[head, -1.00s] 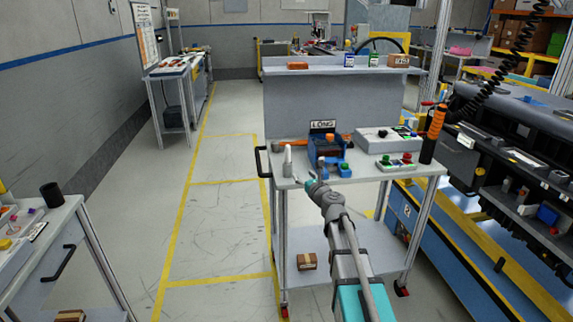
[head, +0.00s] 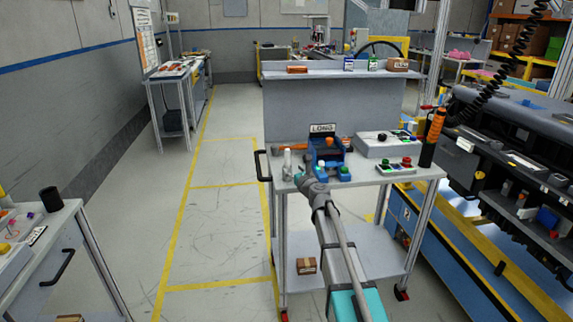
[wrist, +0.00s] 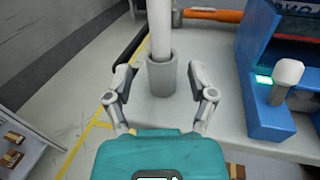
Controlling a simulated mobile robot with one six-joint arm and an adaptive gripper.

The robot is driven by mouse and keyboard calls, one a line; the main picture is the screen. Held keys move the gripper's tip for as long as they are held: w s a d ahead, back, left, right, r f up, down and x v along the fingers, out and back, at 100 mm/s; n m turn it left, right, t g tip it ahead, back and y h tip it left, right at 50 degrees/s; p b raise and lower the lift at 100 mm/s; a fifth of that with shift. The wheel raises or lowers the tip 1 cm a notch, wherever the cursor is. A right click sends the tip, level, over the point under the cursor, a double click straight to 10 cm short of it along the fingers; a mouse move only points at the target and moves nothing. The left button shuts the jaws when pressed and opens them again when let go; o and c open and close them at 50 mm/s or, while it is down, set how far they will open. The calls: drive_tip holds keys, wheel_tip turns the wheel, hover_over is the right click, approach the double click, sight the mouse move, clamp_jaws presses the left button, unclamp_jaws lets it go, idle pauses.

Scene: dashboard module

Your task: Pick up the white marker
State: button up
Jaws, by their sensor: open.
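The white marker (wrist: 161,28) stands upright in a grey cylindrical holder (wrist: 161,76) on the cart top. In the head view the marker (head: 287,158) is at the cart's left end. My gripper (wrist: 162,82) is open, with one finger to each side of the holder in the wrist picture. I cannot tell the exact distance from the fingertips to the holder. The marker's lower end is hidden inside the holder.
A blue bin labelled LONG (head: 324,142) stands right of the marker. A blue fixture with a white knob (wrist: 287,72) is close on the right. An orange-handled hammer (wrist: 213,15) lies behind. The cart's black handle (head: 260,165) is at the left edge.

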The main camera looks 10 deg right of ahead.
sight(289, 165)
drive_tip(key=shift+w+a, duration=0.15)
drive_tip(key=shift+w, duration=0.3)
drive_tip(key=shift+x, duration=2.6)
drive_tip(key=shift+f, duration=0.1)
clamp_jaws()
